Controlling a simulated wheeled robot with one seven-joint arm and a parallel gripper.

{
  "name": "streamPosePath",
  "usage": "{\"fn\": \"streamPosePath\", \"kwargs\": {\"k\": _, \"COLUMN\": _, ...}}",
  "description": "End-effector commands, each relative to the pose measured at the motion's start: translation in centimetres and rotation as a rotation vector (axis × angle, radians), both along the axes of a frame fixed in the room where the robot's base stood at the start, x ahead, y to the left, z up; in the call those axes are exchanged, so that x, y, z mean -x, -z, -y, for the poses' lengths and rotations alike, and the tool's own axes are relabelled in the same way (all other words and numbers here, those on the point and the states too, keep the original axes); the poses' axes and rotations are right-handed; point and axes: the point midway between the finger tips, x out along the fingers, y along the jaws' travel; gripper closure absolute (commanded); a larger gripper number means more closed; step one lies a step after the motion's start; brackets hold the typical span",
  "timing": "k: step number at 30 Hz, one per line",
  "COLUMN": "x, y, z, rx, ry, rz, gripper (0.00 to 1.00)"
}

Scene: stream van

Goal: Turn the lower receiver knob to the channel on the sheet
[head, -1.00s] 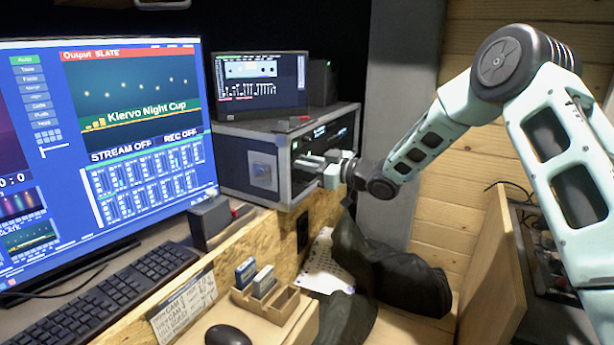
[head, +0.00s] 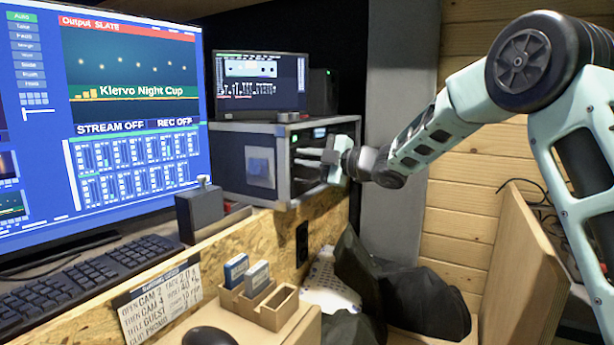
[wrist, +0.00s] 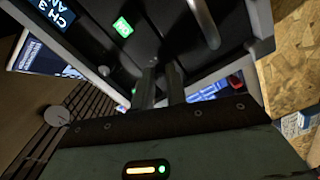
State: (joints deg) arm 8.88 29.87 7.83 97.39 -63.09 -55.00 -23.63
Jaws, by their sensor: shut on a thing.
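The receiver rack (head: 228,150) is a dark case with metal edges, standing at the back behind the desk. My gripper (head: 318,158) is at the rack's front face. In the wrist view my gripper (wrist: 160,66) has its two dark fingers close together at the rack front. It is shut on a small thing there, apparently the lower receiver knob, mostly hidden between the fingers. A receiver display (wrist: 55,12) reads "CH 3", partly cut off.
A large monitor (head: 130,110) and keyboard (head: 85,275) fill the left. A small monitor (head: 262,82) sits on the rack. A wooden panel (head: 525,265) stands at right.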

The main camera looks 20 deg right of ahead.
Motion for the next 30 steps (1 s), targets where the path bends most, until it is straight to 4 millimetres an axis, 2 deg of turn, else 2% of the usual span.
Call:
{"fn": "streamPosePath", "kwargs": {"k": 1, "x": 0.05, "y": 0.67, "z": -0.07, "rx": 0.033, "ry": -0.001, "rz": 0.036, "gripper": 1.00}}
{"fn": "streamPosePath", "kwargs": {"k": 18, "x": 0.06, "y": 0.59, "z": -0.09, "rx": 0.393, "ry": -0.002, "rz": 0.394, "gripper": 1.00}}
{"fn": "streamPosePath", "kwargs": {"k": 30, "x": 0.03, "y": 0.35, "z": -0.07, "rx": 0.533, "ry": -0.002, "rz": 0.531, "gripper": 1.00}}
